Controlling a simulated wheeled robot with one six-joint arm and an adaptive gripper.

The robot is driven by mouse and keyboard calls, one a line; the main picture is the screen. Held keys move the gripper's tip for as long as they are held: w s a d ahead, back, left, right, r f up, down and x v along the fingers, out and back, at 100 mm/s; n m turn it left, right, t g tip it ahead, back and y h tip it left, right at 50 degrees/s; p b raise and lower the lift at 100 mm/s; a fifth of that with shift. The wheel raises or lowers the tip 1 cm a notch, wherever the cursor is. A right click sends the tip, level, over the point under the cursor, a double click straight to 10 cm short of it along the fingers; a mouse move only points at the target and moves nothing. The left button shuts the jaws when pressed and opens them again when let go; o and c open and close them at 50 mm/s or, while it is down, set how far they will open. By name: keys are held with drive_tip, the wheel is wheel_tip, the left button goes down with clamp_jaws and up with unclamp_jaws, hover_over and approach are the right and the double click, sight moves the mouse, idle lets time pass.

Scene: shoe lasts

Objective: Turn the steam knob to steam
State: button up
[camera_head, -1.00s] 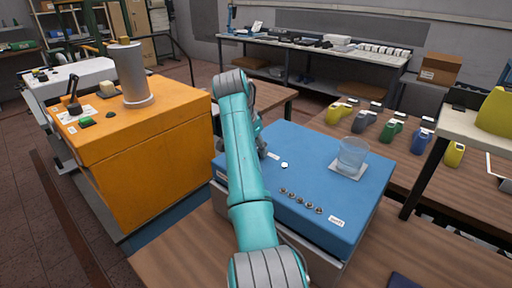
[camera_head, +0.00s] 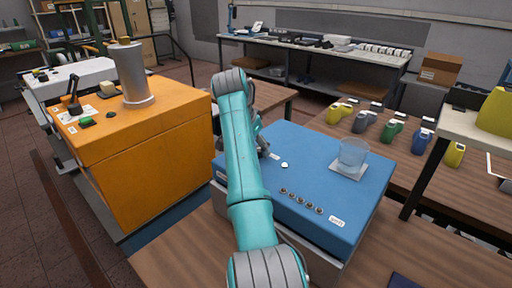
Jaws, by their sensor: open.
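A blue box-shaped machine (camera_head: 315,165) stands on a wooden table, with a row of several small dark knobs (camera_head: 301,202) on its top near the front edge. A white round button (camera_head: 284,165) sits on its top, and a white label (camera_head: 337,221) is at the right end of the row. I cannot read which part is the steam knob. My teal arm reaches over the left side of the blue machine. My gripper (camera_head: 262,146) is mostly hidden behind the arm, at the machine's back left; it is open and I see nothing in it.
A clear glass vessel (camera_head: 353,153) stands on a white square on the blue machine's right. An orange machine (camera_head: 150,150) with a metal cylinder (camera_head: 133,74) is at left. Several coloured shoe lasts (camera_head: 393,130) lie on the table behind right.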

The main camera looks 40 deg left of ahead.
drive_tip(key=v, duration=0.7)
idle(0.5)
